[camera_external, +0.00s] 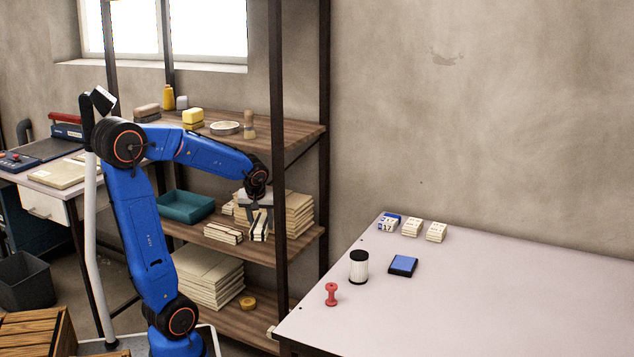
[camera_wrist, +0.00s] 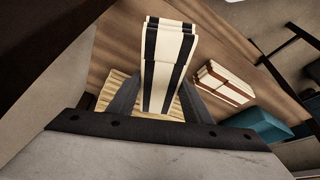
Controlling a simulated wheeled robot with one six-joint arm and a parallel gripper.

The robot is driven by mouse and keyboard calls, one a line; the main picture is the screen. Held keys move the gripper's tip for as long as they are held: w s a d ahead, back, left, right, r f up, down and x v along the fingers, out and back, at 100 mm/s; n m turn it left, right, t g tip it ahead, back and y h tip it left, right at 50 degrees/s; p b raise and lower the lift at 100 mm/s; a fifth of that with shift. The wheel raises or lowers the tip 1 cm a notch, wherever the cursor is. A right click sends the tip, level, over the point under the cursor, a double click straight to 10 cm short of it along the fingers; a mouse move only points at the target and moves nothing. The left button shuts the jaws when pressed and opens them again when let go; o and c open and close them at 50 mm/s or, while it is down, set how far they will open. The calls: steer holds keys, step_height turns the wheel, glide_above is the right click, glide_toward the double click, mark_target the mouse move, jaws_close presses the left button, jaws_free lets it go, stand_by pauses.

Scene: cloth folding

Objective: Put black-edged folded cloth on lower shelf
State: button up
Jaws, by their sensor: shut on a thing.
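The black-edged folded cloth (camera_external: 259,229) is cream with dark bands and hangs at my gripper (camera_external: 257,208), at the front of the middle shelf board (camera_external: 290,245). In the wrist view the cloth (camera_wrist: 166,70) lies between the two fingers of my gripper (camera_wrist: 160,100), which is shut on it. I cannot tell whether its lower end touches the board. A brown-edged folded cloth (camera_external: 223,233) lies just left of it and also shows in the wrist view (camera_wrist: 222,83). The bottom board (camera_external: 262,322) holds a pale stack (camera_external: 208,277) and a yellow roll (camera_external: 248,302).
A teal tray (camera_external: 187,207) stands left on the middle board, and cream stacks (camera_external: 299,214) stand behind the gripper. A dark upright post (camera_external: 278,150) stands close to the right of my wrist. The top board (camera_external: 290,134) overhangs. A pale table (camera_external: 480,290) is at right.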

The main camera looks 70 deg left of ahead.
steer(key=shift+f, duration=3.1)
steer(key=shift+f, duration=0.55)
steer(key=o, duration=1.4)
steer(key=v, duration=1.6)
steer(key=shift+d+r, duration=0.15)
steer(key=shift+r, duration=0.25)
steer(key=shift+s+d+r, duration=0.15)
steer(key=shift+d+r, duration=0.05)
steer(key=shift+r, duration=0.1)
